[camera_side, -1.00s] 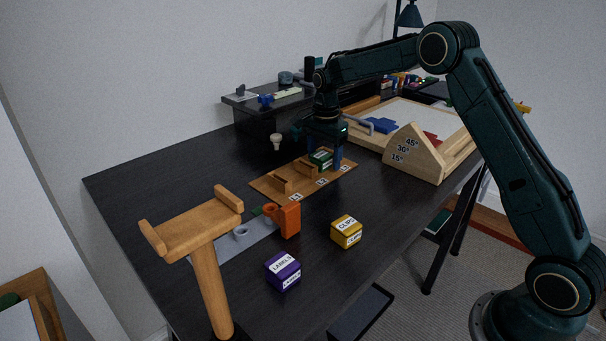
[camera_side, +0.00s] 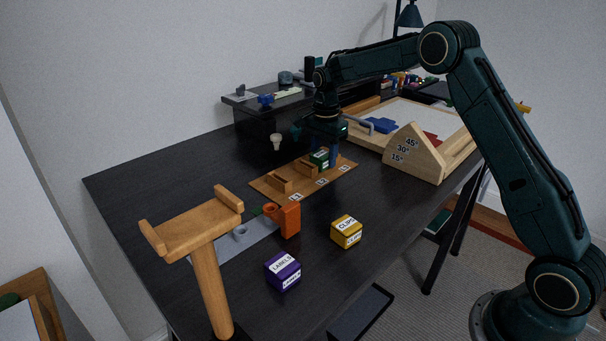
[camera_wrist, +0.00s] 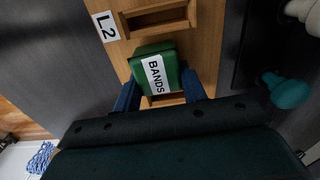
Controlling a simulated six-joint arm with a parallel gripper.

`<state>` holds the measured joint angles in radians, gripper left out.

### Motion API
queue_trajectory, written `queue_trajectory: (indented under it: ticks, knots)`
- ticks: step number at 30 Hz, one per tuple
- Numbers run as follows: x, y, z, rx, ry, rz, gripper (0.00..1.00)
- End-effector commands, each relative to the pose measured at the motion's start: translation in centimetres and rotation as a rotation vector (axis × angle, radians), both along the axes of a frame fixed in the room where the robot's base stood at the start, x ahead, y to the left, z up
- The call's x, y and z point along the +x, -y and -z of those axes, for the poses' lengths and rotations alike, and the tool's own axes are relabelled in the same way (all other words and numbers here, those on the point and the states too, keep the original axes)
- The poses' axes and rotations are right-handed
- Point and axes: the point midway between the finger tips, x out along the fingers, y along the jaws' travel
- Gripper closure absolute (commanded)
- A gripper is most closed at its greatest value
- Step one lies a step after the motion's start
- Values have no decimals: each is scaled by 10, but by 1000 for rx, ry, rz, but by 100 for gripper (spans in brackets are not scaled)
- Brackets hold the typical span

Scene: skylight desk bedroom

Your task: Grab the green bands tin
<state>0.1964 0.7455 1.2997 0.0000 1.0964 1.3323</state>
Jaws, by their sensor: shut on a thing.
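The green bands tin (camera_wrist: 155,68) has a white label reading BANDS. In the wrist view it sits between the two blue fingers of my gripper (camera_wrist: 160,90), which is shut on it. In the side view the tin (camera_side: 319,159) is at the right part of the wooden board (camera_side: 266,188), with my gripper (camera_side: 325,158) reaching down over it from above. One finger shows to its right; the other is mostly hidden. Whether the tin still touches the board cannot be told.
A yellow clips tin (camera_side: 346,232) and a purple labels tin (camera_side: 283,271) stand in front on the dark desk. A wooden angle block (camera_side: 414,155) stands to the right.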

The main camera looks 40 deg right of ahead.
Motion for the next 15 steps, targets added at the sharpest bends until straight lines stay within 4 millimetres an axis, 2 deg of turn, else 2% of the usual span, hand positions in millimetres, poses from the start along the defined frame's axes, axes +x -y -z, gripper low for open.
queue_trajectory:
  ticks: [8,15]
  knots:
    - [0,0,-23,-1,2,0,82]
    - [1,0,-65,-1,5,0,82]
